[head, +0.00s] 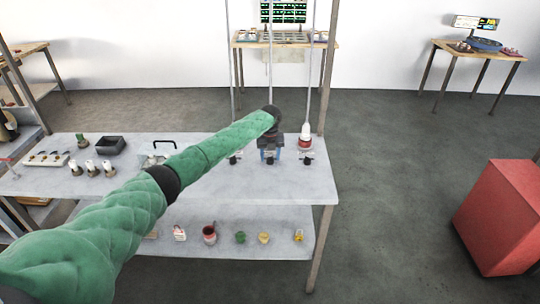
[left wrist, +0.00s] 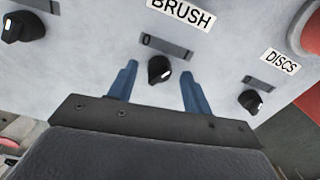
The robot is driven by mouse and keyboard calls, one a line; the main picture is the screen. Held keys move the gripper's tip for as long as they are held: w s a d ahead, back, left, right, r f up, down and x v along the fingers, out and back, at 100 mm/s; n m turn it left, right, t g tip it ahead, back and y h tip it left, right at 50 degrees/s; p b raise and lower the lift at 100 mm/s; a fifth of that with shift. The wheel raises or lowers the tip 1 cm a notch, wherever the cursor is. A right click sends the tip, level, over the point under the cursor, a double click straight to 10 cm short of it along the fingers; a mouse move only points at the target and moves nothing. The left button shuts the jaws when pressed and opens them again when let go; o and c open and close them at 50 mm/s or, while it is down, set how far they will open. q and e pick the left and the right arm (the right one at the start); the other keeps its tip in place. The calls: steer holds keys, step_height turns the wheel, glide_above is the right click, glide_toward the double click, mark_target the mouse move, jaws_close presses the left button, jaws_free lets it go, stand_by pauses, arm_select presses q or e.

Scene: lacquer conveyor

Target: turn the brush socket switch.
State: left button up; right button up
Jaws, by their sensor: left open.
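The brush socket switch is a black rotary knob (left wrist: 159,70) with a white mark, below the BRUSH label (left wrist: 182,14) and a dark strip marked 0 (left wrist: 166,46) in the left wrist view. My left gripper (left wrist: 156,92) has its two blue fingers open, one on each side of the knob, with a gap visible on both sides. In the head view my left gripper (head: 270,155) is over the right part of the table, and its wrist hides most of the knob area. My right gripper is not in view.
The DISCS knob (left wrist: 250,101) is to the right, and another black knob (left wrist: 20,27) is to the left. A red and white item (head: 305,138) stands right of my gripper. The grey tabletop (head: 230,184) has bare room in front.

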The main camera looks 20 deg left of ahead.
arm_select(q)
steer(key=shift+f, duration=0.45)
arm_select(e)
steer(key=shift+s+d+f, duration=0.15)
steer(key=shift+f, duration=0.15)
arm_select(q)
steer(key=c, duration=1)
